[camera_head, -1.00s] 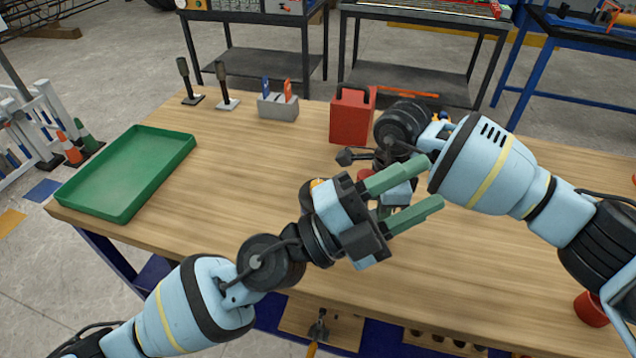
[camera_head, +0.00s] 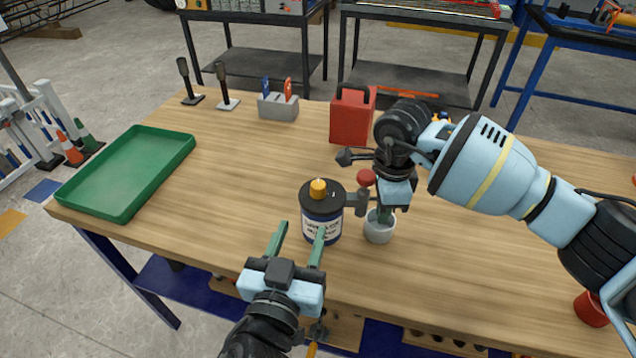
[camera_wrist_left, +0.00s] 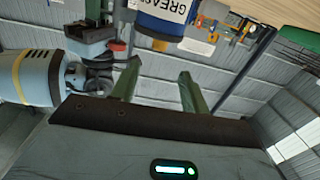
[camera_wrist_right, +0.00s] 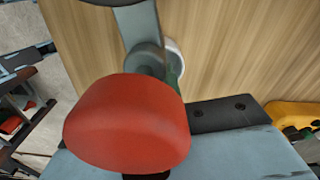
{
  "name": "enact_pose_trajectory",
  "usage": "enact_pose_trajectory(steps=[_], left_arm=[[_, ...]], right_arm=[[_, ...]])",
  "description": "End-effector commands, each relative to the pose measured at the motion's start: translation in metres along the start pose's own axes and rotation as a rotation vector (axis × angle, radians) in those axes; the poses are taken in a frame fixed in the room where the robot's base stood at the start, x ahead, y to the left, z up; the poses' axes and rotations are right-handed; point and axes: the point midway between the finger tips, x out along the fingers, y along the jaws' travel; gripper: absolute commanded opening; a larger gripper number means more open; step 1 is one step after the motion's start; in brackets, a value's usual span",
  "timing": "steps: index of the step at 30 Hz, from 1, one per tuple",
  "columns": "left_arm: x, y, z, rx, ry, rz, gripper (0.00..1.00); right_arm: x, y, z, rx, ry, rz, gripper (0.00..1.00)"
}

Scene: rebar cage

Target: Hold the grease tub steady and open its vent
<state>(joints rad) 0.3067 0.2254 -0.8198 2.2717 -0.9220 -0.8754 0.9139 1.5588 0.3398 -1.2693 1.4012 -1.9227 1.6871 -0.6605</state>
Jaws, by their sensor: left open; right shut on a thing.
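The grease tub (camera_head: 322,228) stands upright on the bench, with a dark lid, a blue and white label and an orange vent cap (camera_head: 318,188) on top. A grey side handle (camera_head: 357,200) sticks out to its right near a red knob (camera_head: 366,177). My right gripper (camera_head: 384,214) is shut there, seemingly on the handle; the red knob (camera_wrist_right: 128,125) hides much of the grasp in the right wrist view. My left gripper (camera_head: 299,236) is open and empty, in front of and left of the tub. The left wrist view shows the tub (camera_wrist_left: 172,18) and cap (camera_wrist_left: 160,45) upside down beyond the fingers.
A white cup (camera_head: 379,234) stands by my right fingers. A red can (camera_head: 351,120), a grey holder (camera_head: 278,108) and a green tray (camera_head: 120,190) lie farther off. The bench is clear between tray and tub. A red cup (camera_head: 590,308) is at far right.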

Motion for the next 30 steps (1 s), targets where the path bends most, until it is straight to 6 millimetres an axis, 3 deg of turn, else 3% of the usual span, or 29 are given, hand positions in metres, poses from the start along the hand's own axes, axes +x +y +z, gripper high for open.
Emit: enact_pose_trajectory(steps=[7,21,30], left_arm=[[0.014,0.000,-0.001,0.004,0.006,0.001,0.45],[0.091,0.001,-0.003,0.005,0.007,0.002,0.45],[0.118,0.001,-0.002,0.003,0.005,0.003,0.45]], right_arm=[[0.000,0.000,0.000,-0.002,0.000,0.000,0.00],[0.000,0.000,0.000,-0.001,0.000,0.000,0.00],[0.000,0.000,0.000,-0.001,0.000,0.000,0.00]])
